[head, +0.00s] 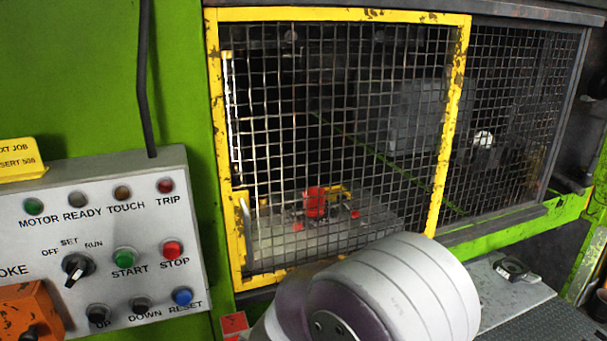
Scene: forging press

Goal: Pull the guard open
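The guard (447,130) is a wire-mesh panel in a chipped yellow frame. It stands across the left part of the press opening. A pale upright handle (245,232) sits at its lower left corner, with nothing gripping it. A white, rounded part of my own arm covers the bottom middle of the view and hides part of the guard's lower edge. Neither gripper shows, so I cannot see where they are relative to the handle.
A grey mesh panel (515,110) adjoins the guard on the right. Behind the guard's mesh is a red object (314,202). A dark item (515,269) lies at lower right.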

